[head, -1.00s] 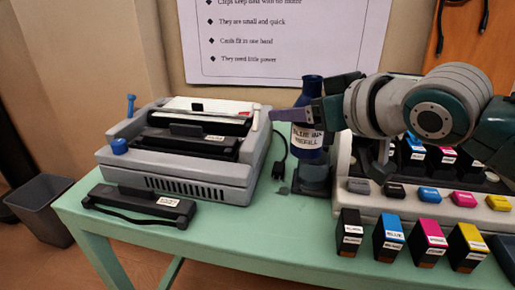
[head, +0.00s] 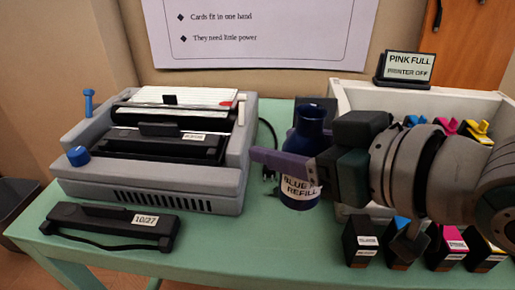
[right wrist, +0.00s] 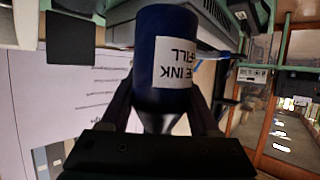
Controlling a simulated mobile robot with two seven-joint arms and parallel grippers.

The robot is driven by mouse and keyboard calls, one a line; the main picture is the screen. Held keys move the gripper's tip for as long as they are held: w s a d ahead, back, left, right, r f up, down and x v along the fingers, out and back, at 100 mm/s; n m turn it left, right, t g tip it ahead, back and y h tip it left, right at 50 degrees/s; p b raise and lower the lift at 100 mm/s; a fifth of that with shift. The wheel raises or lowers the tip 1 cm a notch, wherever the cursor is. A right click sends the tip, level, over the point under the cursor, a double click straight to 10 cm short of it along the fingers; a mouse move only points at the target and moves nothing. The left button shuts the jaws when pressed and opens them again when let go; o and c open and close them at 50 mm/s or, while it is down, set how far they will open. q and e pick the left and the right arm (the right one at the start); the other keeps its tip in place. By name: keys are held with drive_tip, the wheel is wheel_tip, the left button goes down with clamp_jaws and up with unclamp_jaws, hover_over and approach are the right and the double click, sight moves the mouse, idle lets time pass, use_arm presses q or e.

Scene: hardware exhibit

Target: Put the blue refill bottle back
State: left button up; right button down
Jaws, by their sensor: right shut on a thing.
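The blue refill bottle (head: 307,140) is dark blue with a white label and stands upright in the head view, right of the grey printer. My right gripper (head: 290,165) is shut on the bottle, its purple finger across the front above the label. In the right wrist view the bottle (right wrist: 165,50) fills the middle between the fingers, its label upside down. A dark block (head: 316,106) shows behind the bottle. Whether the bottle touches the table is hard to tell. My left gripper is not in view.
A grey printer (head: 215,190) stands at left, with a dark cartridge unit (head: 110,222) in front. At right are a white printer case (head: 350,97), a "PINK FULL / PRINTER OFF" sign (head: 405,67) and several ink boxes, including a black one (head: 361,240). Green tabletop (head: 265,240) is clear between them.

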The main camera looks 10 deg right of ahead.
wheel_tip(320, 180, down, 7)
drive_tip(key=shift+f+b, duration=0.15)
drive_tip(key=shift+b, duration=0.8)
drive_tip(key=shift+f+b, duration=0.65)
drive_tip(key=shift+f, duration=1.05)
drive_tip(key=shift+f, duration=0.2)
drive_tip(key=shift+c, duration=0.6)
unclamp_jaws()
